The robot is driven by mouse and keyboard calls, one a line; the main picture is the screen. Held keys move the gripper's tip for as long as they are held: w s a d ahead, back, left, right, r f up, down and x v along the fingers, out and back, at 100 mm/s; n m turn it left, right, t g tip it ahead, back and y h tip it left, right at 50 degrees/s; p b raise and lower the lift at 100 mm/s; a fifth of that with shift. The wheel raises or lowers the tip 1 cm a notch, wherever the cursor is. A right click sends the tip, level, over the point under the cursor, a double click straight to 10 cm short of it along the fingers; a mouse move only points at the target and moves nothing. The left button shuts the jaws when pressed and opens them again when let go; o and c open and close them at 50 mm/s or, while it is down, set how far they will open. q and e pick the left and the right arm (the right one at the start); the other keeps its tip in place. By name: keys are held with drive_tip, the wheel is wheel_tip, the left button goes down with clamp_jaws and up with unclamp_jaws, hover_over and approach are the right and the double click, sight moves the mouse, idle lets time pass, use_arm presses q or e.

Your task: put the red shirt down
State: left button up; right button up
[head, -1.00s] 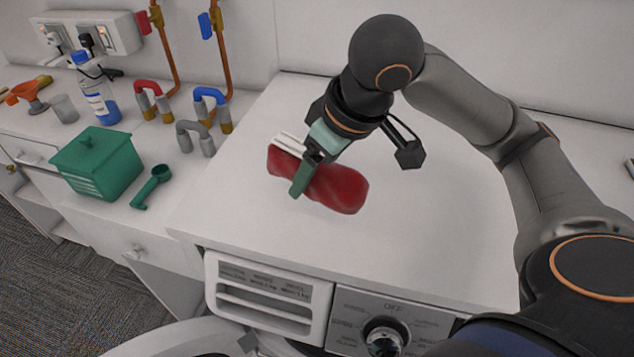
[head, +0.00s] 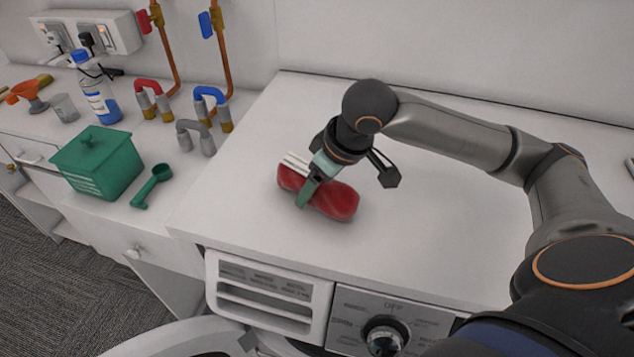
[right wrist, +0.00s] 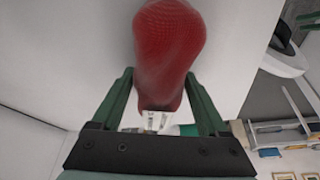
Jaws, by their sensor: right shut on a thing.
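The red shirt (head: 338,201) is a rolled red bundle with a white striped end, seen on or just above the white top of the washing machine (head: 420,225). My right gripper (head: 306,190) is shut on the red shirt near its left part, with a green finger across its front side. In the right wrist view the red shirt (right wrist: 168,50) extends out beyond the two green fingers (right wrist: 160,100). Whether the shirt touches the top is hard to tell. My left gripper is in neither view.
To the left, on a lower counter, are a green lidded box (head: 98,165), a green scoop (head: 152,187), a bottle (head: 97,97) and several pipe fittings. The machine's top around the shirt is clear. The wall runs along the back.

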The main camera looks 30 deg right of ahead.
drive_tip(key=shift+f, duration=0.2)
drive_tip(key=o, duration=1.4)
drive_tip(key=shift+r, duration=0.1)
drive_tip(key=shift+r, duration=0.35)
drive_tip(key=v, duration=1.1)
drive_tip(key=shift+s+d+r, duration=0.1)
drive_tip(key=shift+s+r, duration=0.15)
drive_tip(key=shift+s, duration=0.05)
